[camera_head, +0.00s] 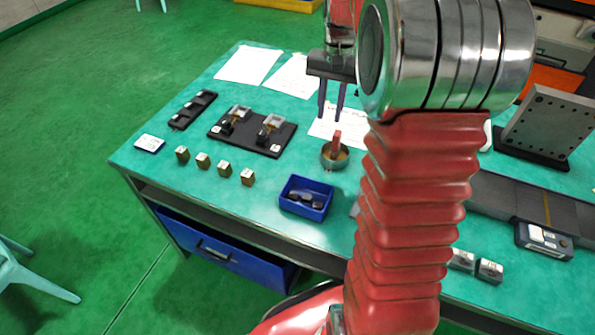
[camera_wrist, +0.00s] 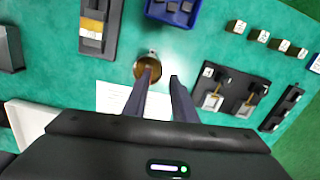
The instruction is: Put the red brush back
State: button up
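A small red upright piece (camera_head: 337,139), which looks like the red brush's handle, stands in a round brass-coloured cup (camera_head: 335,160) on the green table. The cup also shows in the wrist view (camera_wrist: 150,56), where a finger of my gripper overlaps it and I cannot make out the brush clearly. My gripper (camera_head: 331,117) points down above and just behind the cup in the head view. Its two dark fingers are apart with nothing between them; they also show in the wrist view (camera_wrist: 161,77). The brush's lower end is hidden inside the cup.
A blue bin (camera_head: 284,203) with dark parts stands in front of the cup. A black fixture plate (camera_head: 217,130), several small blocks (camera_head: 202,160) and a black rack (camera_head: 178,122) lie to the left. White papers (camera_head: 247,65) lie behind. A grey upright plate (camera_head: 545,122) stands right.

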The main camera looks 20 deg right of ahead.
jog(key=s+a+r+n+t, duration=0.2)
jog(key=s+a+n+t, duration=0.1)
jog(key=s+a, duration=0.7)
jog(key=s+a+r+n+t, duration=0.2)
jog(key=s+a+n, duration=0.3)
jog(key=s+a, duration=0.4)
jog(key=shift+s+a+r+t+h, duration=0.35)
jog(key=shift+s+r, duration=0.4)
jog(key=shift+s, duration=0.3)
